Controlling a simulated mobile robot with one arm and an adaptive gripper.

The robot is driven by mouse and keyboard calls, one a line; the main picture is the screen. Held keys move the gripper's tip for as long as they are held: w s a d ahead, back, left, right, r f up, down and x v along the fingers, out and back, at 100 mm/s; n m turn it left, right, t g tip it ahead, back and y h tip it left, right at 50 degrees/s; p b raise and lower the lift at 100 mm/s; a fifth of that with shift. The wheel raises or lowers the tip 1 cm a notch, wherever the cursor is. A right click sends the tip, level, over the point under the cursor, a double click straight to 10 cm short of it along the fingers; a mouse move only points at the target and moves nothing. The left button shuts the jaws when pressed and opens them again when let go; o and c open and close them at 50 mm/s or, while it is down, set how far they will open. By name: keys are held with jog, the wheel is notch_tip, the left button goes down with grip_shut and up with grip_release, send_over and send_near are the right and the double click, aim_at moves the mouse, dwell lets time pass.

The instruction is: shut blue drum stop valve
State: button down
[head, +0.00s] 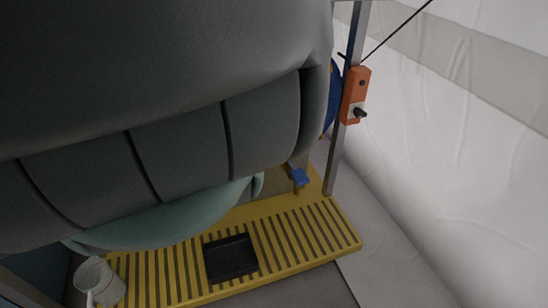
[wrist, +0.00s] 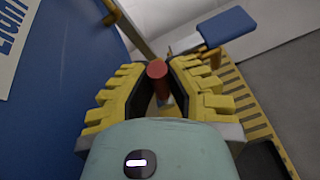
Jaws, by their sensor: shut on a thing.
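The blue drum (wrist: 60,80) fills the left of the wrist view and carries a white label with blue letters. In the head view only a sliver of the blue drum (head: 334,92) shows past my arm. My gripper (wrist: 160,82) has yellow ridged fingers closed around a red-ended handle (wrist: 157,69) beside the drum. The handle's lower part is hidden between the fingers, and I cannot tell its turn position. A blue flat lever (wrist: 228,26) stands apart, beyond the fingers at upper right; it also shows in the head view (head: 299,177). The head view hides my fingers.
A yellow slatted platform (head: 290,240) lies below, with a black tray (head: 231,258) on it. A white mug (head: 97,280) stands at its left end. An orange switch box (head: 355,95) hangs on a metal post near the white tent wall (head: 460,150).

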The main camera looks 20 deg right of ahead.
jog(key=shift+f, duration=0.1)
jog(key=c, duration=1)
grip_release()
jog(key=shift+w+a, duration=0.1)
jog(key=shift+a, duration=0.05)
jog(key=shift+o, duration=0.2)
jog(key=shift+r, duration=3.95)
jog(key=shift+w+r, duration=0.15)
jog(key=shift+r, duration=0.9)
jog(key=shift+o, duration=0.2)
jog(key=shift+s+r, duration=0.1)
jog(key=shift+s, duration=0.1)
